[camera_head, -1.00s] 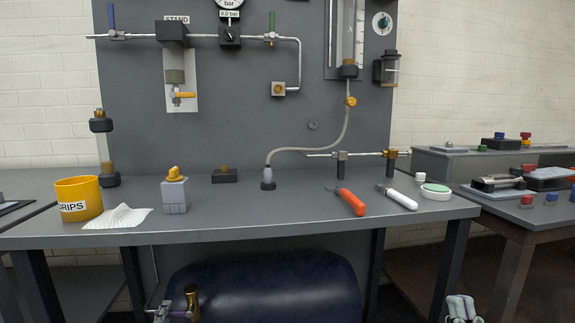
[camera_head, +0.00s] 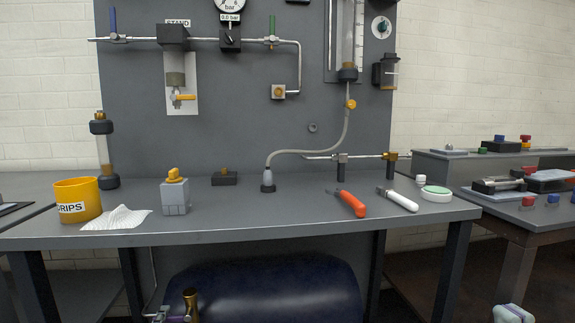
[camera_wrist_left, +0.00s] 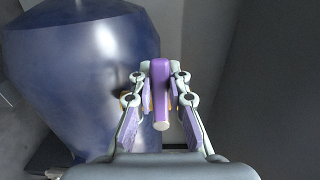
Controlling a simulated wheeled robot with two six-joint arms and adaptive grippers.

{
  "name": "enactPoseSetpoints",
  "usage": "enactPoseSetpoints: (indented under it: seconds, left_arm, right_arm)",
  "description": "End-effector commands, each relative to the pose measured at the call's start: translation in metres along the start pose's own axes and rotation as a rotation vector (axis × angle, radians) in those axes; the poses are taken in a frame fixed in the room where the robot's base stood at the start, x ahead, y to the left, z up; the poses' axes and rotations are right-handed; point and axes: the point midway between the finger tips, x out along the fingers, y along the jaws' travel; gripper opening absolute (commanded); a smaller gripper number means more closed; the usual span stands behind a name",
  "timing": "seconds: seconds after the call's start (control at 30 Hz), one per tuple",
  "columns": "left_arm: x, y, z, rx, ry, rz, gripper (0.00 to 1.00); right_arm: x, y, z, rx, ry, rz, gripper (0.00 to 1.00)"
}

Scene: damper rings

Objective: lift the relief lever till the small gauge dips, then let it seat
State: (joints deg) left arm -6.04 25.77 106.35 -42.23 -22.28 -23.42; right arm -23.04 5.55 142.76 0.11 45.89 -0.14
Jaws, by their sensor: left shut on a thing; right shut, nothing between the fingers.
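A purple bar, which looks like the relief lever (camera_wrist_left: 160,112), lies between the fingers of my left gripper (camera_wrist_left: 160,80) in the left wrist view. The gripper is shut on it. In the head view my left gripper (camera_head: 160,314) shows at the bottom edge, beside a brass valve body (camera_head: 191,304) in front of the dark blue tank (camera_head: 265,288). The lever's far end and pivot are hidden. A dial gauge (camera_head: 231,4) is cut off at the top; the label below it reads 0.0 bar. My right gripper (camera_head: 512,314) is shut and empty, partly cut off at bottom right.
The bench (camera_head: 270,222) stands above the tank. On it are a yellow cup (camera_head: 78,200), a white cloth (camera_head: 117,218), a grey block (camera_head: 175,197), an orange-handled tool (camera_head: 351,203) and a white-handled tool (camera_head: 400,200). A side table (camera_head: 517,212) stands at the right.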

Motion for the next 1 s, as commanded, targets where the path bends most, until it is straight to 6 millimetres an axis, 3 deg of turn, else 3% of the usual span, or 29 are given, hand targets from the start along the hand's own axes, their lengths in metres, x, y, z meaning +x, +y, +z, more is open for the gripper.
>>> enactPoseSetpoints:
  seconds: [0.07, 0.1, 0.27, 0.63, 1.0]
  left_arm:
    - [0.0, 0.002, 0.001, 0.0, -0.001, 0.003, 0.0]
    - [0.0, 0.002, 0.001, 0.0, -0.001, 0.003, 0.2]
    - [0.0, 0.001, 0.0, 0.0, -0.001, 0.002, 0.4]
    - [-0.001, 0.0, 0.0, 0.0, 0.0, 0.001, 0.4]
    - [-0.015, 0.0, 0.0, 0.001, 0.0, 0.001, 0.4]
  right_arm:
    - [0.0, 0.0, 0.0, 0.0, -0.002, 0.0, 0.0]
    - [0.0, 0.0, 0.0, 0.0, -0.002, 0.0, 0.0]
    - [0.0, 0.0, 0.001, 0.0, -0.003, 0.0, 0.0]
    - [0.0, 0.0, 0.001, 0.0, -0.003, 0.0, 0.0]
    - [-0.002, 0.0, 0.001, 0.0, -0.004, 0.0, 0.0]
